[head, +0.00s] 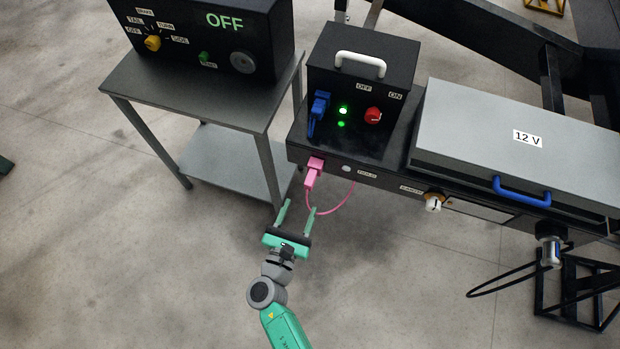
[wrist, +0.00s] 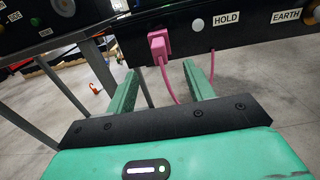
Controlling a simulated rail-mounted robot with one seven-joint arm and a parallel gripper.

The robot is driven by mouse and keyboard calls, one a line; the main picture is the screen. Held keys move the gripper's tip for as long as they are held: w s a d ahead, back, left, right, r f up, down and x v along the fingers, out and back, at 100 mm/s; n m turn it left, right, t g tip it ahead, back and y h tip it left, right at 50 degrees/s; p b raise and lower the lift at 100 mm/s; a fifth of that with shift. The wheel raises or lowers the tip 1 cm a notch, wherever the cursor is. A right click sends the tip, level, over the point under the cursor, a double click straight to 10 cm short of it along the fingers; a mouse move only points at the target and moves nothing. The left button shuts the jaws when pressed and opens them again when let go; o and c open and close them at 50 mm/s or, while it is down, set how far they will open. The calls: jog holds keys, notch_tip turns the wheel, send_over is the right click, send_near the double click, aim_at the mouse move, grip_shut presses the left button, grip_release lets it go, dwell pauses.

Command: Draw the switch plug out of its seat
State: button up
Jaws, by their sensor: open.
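The pink plug (head: 312,176) sits in its seat on the front face of the black frame beam, left of a white button. A thin pink cord hangs from it in a loop to the right. The plug also shows in the wrist view (wrist: 159,47), above and between my fingers, with the cord running down between them. My gripper (head: 297,206) is open and empty, just below and in front of the plug, its fingers pointing towards the beam. It does not touch the plug. In the wrist view, my gripper (wrist: 160,82) shows both green fingers spread apart.
A black box with a white handle (head: 360,64), a blue plug (head: 319,105) and a red knob (head: 373,116) stands above the beam. A grey 12 V case (head: 470,125) lies to the right. A side table (head: 190,90) stands left. The floor in front is clear.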

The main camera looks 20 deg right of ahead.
aim_at(307, 189)
jog(key=b+x, duration=0.3)
jog(key=x, duration=0.4)
jog(key=shift+w+d+f+b, duration=0.15)
jog(key=shift+w+d+b, duration=0.1)
jog(key=shift+w+b, duration=0.15)
jog(key=shift+w+d, duration=0.4)
dwell(0.7)
grip_shut()
jog(key=shift+r, duration=0.2)
jog(key=shift+s+a, duration=0.1)
jog(key=shift+p+v, duration=1.15)
jog(key=shift+v, duration=1.75)
